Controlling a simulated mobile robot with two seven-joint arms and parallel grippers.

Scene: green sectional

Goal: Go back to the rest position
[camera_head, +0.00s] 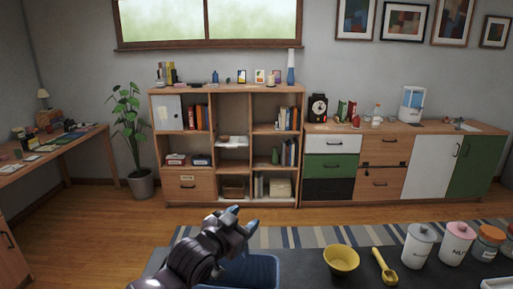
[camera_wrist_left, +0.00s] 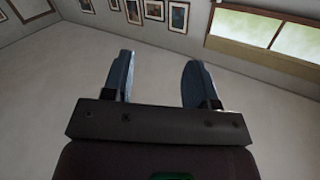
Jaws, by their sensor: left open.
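My left gripper (camera_head: 243,220) rises from the bottom of the head view, above a blue bin on the dark table. Its two fingers stand apart and point up and away to the right. In the left wrist view the same gripper (camera_wrist_left: 160,80) shows two blue-grey fingers with an empty gap between them. Behind them are only wall, picture frames and a window. My right gripper does not show in either view.
The blue bin (camera_head: 262,270) is partly hidden by my arm. A yellow bowl (camera_head: 341,260), a yellow scoop (camera_head: 384,266), a white canister (camera_head: 417,246) and a pink-lidded canister (camera_head: 456,244) stand on the dark table (camera_head: 318,279). A bookshelf (camera_head: 232,143) stands beyond open floor.

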